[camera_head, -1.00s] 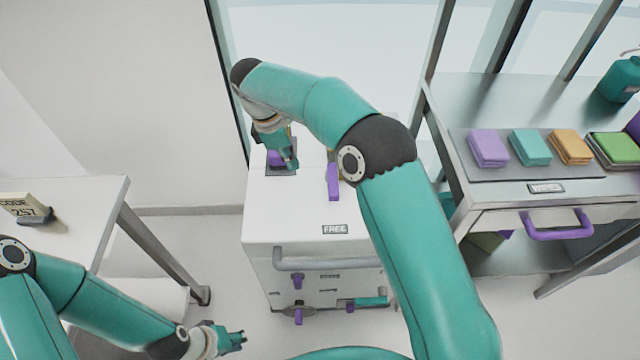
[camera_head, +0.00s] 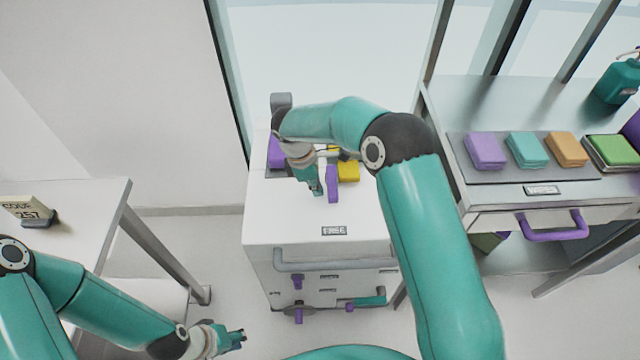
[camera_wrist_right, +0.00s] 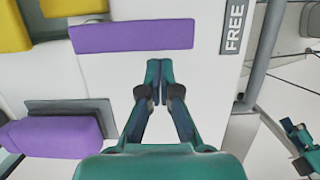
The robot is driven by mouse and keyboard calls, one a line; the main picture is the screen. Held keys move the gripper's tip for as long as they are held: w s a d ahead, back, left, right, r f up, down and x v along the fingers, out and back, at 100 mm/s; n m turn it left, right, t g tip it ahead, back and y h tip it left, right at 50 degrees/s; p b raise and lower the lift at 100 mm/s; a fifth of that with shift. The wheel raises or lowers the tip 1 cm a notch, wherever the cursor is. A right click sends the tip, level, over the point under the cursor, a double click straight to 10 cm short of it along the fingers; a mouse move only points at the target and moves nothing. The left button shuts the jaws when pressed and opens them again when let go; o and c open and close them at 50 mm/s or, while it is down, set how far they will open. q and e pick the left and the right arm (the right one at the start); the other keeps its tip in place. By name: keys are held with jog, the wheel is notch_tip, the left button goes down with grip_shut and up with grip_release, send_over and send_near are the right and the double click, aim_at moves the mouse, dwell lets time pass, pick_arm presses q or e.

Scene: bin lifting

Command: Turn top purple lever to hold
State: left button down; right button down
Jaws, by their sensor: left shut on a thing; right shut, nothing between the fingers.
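The top purple lever (camera_head: 332,184) is a flat bar on the white cabinet's top (camera_head: 290,215), pointing toward the FREE label (camera_head: 334,230). It also shows in the right wrist view (camera_wrist_right: 130,36). My right gripper (camera_head: 318,190) is shut and empty, just left of the lever in the head view. In the wrist view its closed fingertips (camera_wrist_right: 158,68) are close to the lever's long side, with a small gap showing. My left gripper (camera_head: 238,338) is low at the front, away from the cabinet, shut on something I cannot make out. No hold label shows.
A purple block (camera_head: 277,152) and a yellow block (camera_head: 348,172) are on the cabinet top. A grey handle (camera_head: 330,262) and small purple levers (camera_head: 298,283) are on its front. A metal table (camera_head: 480,100) with coloured cloths stands right, a white table (camera_head: 75,225) left.

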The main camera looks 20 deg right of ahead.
jog(key=shift+d, duration=0.4)
